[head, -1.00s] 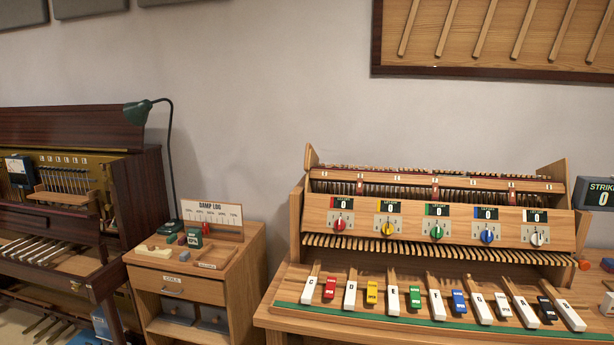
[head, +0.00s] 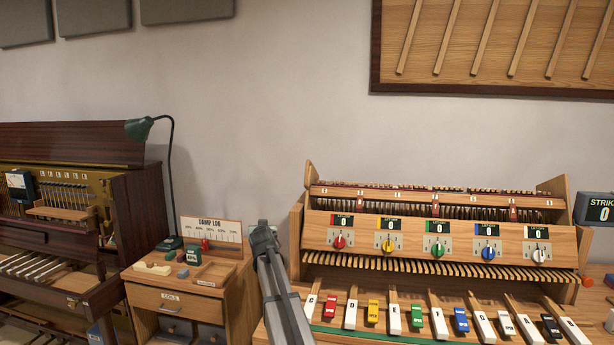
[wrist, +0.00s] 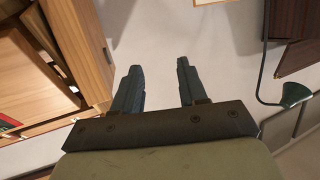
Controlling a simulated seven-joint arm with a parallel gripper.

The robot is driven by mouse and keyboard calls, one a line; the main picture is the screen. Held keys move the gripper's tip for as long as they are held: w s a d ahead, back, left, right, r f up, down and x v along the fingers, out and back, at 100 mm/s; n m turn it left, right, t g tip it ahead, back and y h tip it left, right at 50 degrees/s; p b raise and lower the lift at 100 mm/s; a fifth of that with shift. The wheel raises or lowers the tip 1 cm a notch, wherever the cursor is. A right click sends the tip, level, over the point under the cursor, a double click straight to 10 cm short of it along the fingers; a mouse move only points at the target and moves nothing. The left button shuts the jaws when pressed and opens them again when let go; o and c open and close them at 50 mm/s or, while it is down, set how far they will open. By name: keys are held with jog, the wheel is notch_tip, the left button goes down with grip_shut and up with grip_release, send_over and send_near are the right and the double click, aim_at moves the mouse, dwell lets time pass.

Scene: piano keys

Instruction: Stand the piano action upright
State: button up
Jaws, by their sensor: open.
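The piano action (head: 440,226) is a wide wooden unit on the bench, with rows of small hammers, a front panel of coloured knobs and wooden end pieces. Its panel faces me and slopes; I cannot tell how far the whole unit leans. My gripper (head: 264,238) is raised in front of the gap between the low cabinet and the bench, left of the action and apart from it. In the wrist view my gripper (wrist: 157,78) has its two fingers spread, with nothing between them but pale wall or floor.
Lettered keys (head: 351,314) with coloured blocks line the bench front. A low cabinet (head: 175,283) with a damp log card stands left, beside a dark upright piano (head: 140,205). A green lamp (head: 140,128) rises behind it. A strike counter (head: 597,207) is at right.

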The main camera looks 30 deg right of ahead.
aim_at(306, 173)
jog(key=s+d+r+m+t+h, duration=0.1)
jog(key=s+d+r+h, duration=0.15)
jog(key=d+r, duration=0.55)
jog(key=s+d+r+m+h, duration=0.2)
jog(key=s+d+r, duration=0.3)
jog(key=r, duration=0.5)
jog(key=shift+y, duration=0.25)
jog(key=x, duration=1.5)
jog(key=shift+w+f, duration=0.1)
jog(key=shift+f, duration=0.05)
grip_shut()
